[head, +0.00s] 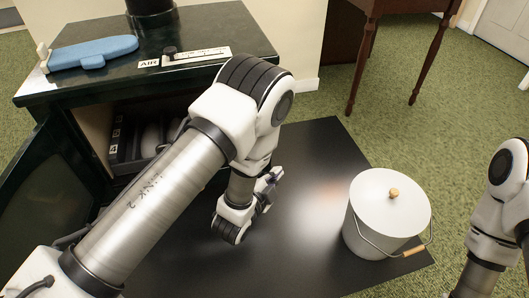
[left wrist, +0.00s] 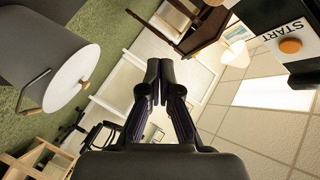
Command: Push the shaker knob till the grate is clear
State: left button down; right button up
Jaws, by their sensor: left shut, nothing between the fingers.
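The black stove (head: 100,84) stands at the left with its door (head: 55,190) open. Inside its opening a dark grate or basket (head: 124,142) holds pale rounded shapes; my left arm covers the right part of the opening. My left gripper (head: 268,188) is over the dark floor plate, to the right of the stove opening. In the left wrist view its fingers (left wrist: 160,68) are shut together with nothing between them. That view also shows an orange round knob (left wrist: 290,46) beside a START label on a dark surface. I cannot tell whether it is the shaker knob. My right gripper is out of view.
A white lidded bucket (head: 380,212) stands on the black floor plate (head: 300,265) at the right. A blue mitt-like item (head: 95,50) and an AIR slider (head: 172,54) are on the stove top. A wooden table (head: 400,8) stands behind on green carpet.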

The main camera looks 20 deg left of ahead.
pick_arm(q)
jog(key=w+a+b, duration=0.2)
jog(key=w+a, duration=0.3)
jog(key=w, duration=0.2)
dwell(0.5)
jog(key=shift+w, duration=0.15)
dwell(1.1)
jog(key=shift+w+a, duration=0.25)
jog(key=shift+w, duration=0.05)
